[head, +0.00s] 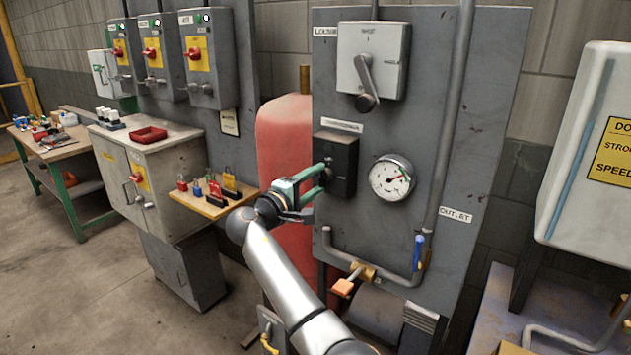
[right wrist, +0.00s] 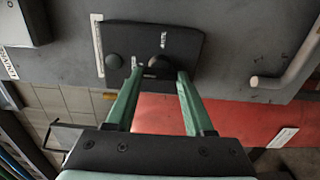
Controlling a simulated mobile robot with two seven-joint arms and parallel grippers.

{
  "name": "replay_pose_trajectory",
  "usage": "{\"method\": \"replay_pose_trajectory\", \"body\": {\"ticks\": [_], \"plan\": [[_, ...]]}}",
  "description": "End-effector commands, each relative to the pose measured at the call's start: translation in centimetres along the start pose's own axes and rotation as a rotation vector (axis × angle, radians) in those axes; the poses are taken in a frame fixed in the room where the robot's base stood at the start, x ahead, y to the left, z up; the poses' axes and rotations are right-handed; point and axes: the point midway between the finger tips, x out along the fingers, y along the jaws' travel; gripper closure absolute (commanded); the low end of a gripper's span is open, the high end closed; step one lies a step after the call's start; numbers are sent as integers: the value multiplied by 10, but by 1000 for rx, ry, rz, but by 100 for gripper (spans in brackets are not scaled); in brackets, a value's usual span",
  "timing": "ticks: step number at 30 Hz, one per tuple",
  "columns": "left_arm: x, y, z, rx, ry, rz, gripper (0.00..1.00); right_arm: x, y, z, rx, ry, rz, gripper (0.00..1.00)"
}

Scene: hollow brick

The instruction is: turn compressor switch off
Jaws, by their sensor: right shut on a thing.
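The compressor switch (head: 342,163) is a small black box on the grey panel, under a white label and left of the round gauge. The exact contact is partly hidden. My left gripper is out of view.
A grey box with a rotary handle (head: 366,76) is above the switch. A pressure gauge (head: 391,178) is close on the right. A pipe with a blue-handled valve (head: 418,250) runs below. A red tank (head: 283,140) and a shelf of padlocks (head: 213,203) are left.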

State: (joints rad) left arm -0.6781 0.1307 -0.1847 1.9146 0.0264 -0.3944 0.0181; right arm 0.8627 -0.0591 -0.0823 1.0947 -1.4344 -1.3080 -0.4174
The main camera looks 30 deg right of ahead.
Motion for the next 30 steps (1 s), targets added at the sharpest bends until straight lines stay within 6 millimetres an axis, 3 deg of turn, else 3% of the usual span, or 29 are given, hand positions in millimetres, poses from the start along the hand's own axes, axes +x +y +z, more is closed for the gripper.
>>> {"method": "replay_pose_trajectory", "body": {"ticks": [1,9,19,23,30], "plan": [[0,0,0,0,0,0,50,0,0,-1,-4,2,1,46],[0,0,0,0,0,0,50,0,0,0,-2,1,1,17],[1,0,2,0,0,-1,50,-5,-1,0,0,1,0,17],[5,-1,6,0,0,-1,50,-24,-3,-1,2,3,0,17],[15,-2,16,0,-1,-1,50,-77,-4,-1,2,4,-2,17]]}}
